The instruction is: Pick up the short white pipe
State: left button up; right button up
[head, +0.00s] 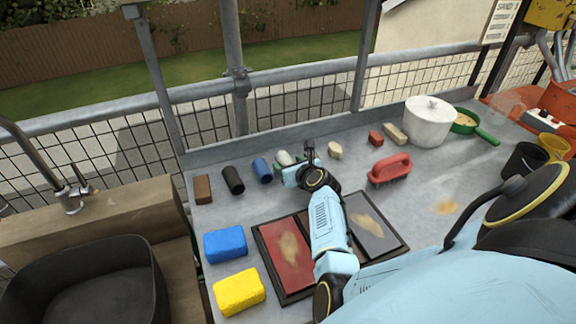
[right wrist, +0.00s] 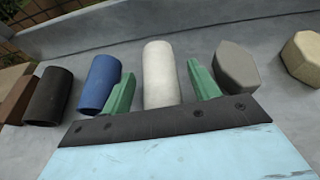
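The short white pipe (right wrist: 160,75) lies on the grey worktop, its length pointing away from me in the right wrist view. In the head view its pale end (head: 284,157) shows just beyond my right gripper (head: 288,167). My right gripper (right wrist: 159,82) is open. Its two green fingers stand on either side of the white pipe, with a gap visible on each side. The pipe's near end is close to the gripper's dark front edge. My left gripper is not in view.
A blue pipe (right wrist: 97,84) and a black pipe (right wrist: 47,95) lie left of the white one. A grey faceted block (right wrist: 237,68) is close to the right finger. A red-handled brush (head: 390,168) and white pot (head: 428,121) stand farther right.

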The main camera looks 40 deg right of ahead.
jog(key=c, duration=1)
